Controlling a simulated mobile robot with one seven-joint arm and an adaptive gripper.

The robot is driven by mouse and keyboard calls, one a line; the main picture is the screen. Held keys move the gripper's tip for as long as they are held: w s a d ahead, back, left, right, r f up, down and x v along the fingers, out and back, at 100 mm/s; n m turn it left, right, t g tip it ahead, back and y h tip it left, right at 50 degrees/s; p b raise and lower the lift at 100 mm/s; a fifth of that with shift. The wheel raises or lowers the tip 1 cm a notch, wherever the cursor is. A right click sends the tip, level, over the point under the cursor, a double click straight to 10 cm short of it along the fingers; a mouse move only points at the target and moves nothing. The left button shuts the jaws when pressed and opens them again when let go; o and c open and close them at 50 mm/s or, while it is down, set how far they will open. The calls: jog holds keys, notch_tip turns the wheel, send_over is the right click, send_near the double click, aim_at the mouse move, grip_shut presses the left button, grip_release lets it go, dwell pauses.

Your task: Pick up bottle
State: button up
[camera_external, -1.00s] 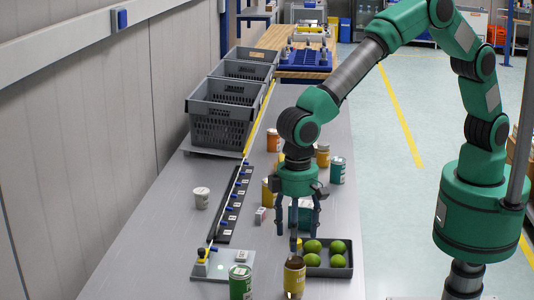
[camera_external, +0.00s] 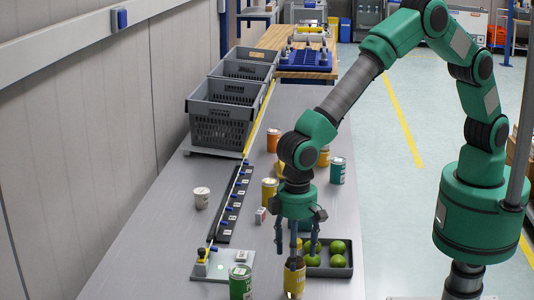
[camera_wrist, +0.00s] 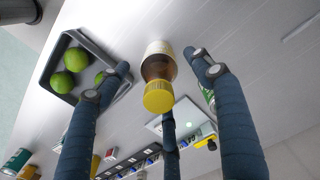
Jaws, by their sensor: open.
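The bottle (camera_external: 294,284) is brown with a yellow cap and stands upright at the near end of the grey table. In the wrist view the bottle (camera_wrist: 157,70) shows with its cap towards the camera, between the spread blue fingers. My gripper (camera_external: 293,258) is open and points down, with its fingertips around the bottle's upper part in the external view. In the wrist view no finger of my gripper (camera_wrist: 161,66) clearly presses on the bottle.
A dark tray (camera_external: 315,271) of green fruits stands just beside the bottle. A green can (camera_external: 240,284) is to its left. A small plate (camera_external: 222,265) with a yellow-and-black piece lies further left. Several cans and grey crates (camera_external: 222,128) stand farther back.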

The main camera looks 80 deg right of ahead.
aim_at(294, 283)
notch_tip(294, 283, down, 4)
jog(key=shift+r, duration=0.1)
dwell(0.6)
grip_shut()
